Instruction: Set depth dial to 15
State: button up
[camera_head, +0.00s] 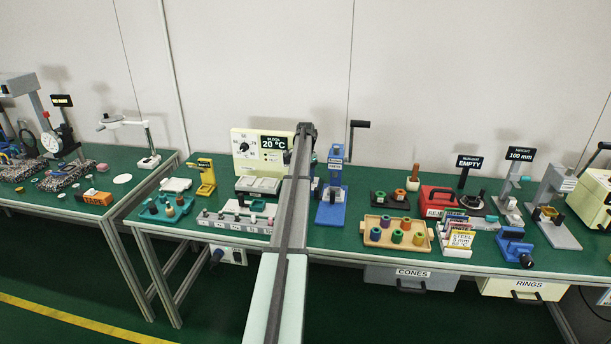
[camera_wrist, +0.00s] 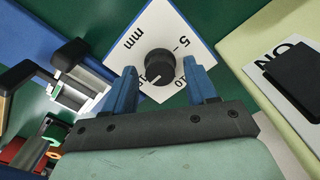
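The depth dial is a round black knob (camera_wrist: 160,65) on a white plate (camera_wrist: 150,25) marked "mm", "5" and "10". A pale mark shows at the knob's lower edge, but I cannot tell exactly which value it points to. My gripper (camera_wrist: 160,70) has its two blue fingers apart, one on each side of the knob, with gaps to it. In the head view my gripper (camera_head: 305,129) is beside the blue press stand (camera_head: 332,206); my arm hides the dial there.
In the wrist view a cream panel (camera_wrist: 245,45) with a black switch (camera_wrist: 295,75) stands at the right. A grey metal fixture (camera_wrist: 80,88) is at the left.

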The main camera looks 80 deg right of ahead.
notch_tip(320, 180, up, 14)
jog(key=shift+f, duration=0.1)
dwell(0.7)
dwell(0.5)
